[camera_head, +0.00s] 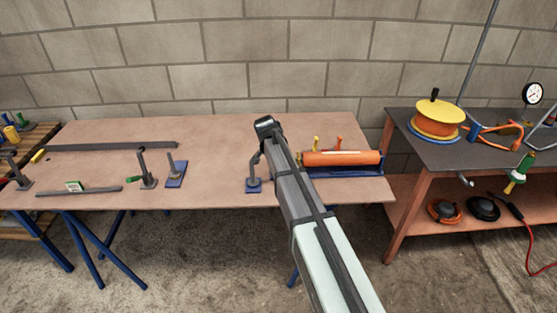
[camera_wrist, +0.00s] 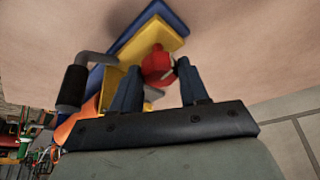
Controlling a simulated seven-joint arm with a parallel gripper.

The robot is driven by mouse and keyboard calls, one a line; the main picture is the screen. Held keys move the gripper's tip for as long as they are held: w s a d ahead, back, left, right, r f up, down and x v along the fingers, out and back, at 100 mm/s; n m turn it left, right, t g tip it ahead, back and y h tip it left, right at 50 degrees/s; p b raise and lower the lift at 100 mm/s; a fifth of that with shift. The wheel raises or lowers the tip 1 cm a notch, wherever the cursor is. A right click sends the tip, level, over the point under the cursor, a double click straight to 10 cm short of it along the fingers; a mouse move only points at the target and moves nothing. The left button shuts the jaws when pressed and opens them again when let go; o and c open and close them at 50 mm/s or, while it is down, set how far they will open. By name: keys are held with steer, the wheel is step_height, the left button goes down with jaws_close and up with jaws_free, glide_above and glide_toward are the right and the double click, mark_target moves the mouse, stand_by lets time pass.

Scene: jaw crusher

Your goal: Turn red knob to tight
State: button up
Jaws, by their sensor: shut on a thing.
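The red knob (camera_wrist: 157,65) shows in the wrist view, in front of a yellow plate (camera_wrist: 140,42) with a blue edge behind it. My gripper (camera_wrist: 160,68) has its two dark fingers on either side of the knob and is shut on it. The knob's lower part is partly hidden by the fingers. In the head view my arm crosses the table, and the knob and my fingertips cannot be made out. No tight mark is readable.
A crank with a black grip (camera_wrist: 72,88) stands close left of my fingers. An orange cylinder on a blue base (camera_head: 342,165) lies right of my arm on the table (camera_head: 222,150). Clamps and bars are at left. A dark-topped bench (camera_head: 420,135) with a yellow reel stands right.

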steer(key=shift+m+g+h, duration=0.3)
steer(key=shift+m, duration=0.8)
steer(key=o, duration=1.1)
steer(key=shift+c, duration=0.2)
steer(key=v, duration=1.3)
steer(key=shift+r, duration=0.4)
steer(key=shift+s+a, duration=0.1)
steer(key=shift+a, duration=0.05)
